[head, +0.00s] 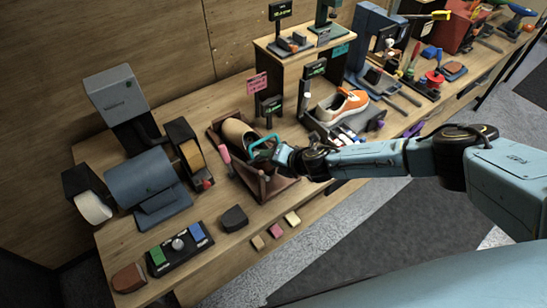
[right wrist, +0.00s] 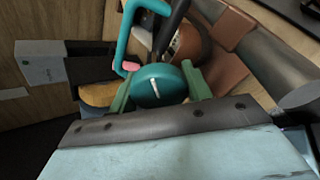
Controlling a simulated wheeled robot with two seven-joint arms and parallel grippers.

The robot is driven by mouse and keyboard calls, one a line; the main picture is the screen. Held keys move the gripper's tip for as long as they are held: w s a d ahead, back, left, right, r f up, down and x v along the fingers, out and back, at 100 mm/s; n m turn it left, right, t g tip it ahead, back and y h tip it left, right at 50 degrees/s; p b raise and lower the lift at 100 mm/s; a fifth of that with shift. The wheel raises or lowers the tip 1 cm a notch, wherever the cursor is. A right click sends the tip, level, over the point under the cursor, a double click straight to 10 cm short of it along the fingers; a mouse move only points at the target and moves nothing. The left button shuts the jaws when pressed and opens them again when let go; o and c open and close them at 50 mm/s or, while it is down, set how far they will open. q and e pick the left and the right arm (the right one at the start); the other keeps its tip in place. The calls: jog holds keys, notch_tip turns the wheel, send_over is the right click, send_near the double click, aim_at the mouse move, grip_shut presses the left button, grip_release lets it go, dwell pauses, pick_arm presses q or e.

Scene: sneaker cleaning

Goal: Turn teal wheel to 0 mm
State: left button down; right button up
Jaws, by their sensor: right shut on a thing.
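The teal wheel (right wrist: 160,86) is a round knob with a pale line on its face, which runs nearly upright and leans slightly. My right gripper (right wrist: 159,79) is shut on it, with a green finger at either side of its rim. There my right gripper (head: 280,156) hides the wheel, above a brown wooden cradle (head: 268,187) holding a tan shoe (head: 236,133). My left gripper is not in view.
A small dark display (head: 271,105) with green text too small to read stands behind the cradle. A blue-grey machine (head: 142,178) with rollers stands left. An orange-and-white sneaker (head: 343,106) sits to the right. Small blocks (head: 275,230) lie near the bench's front edge.

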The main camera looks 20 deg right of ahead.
jog(key=n+h, duration=0.1)
jog(key=n, duration=0.4)
jog(key=shift+d+f, duration=0.1)
jog(key=n+h, duration=0.1)
jog(key=n, duration=0.3)
jog(key=shift+d+n, duration=0.15)
jog(key=shift+n, duration=0.15)
dwell(0.5)
jog(key=o, duration=0.9)
jog(key=v, duration=1.3)
jog(key=shift+s, duration=0.1)
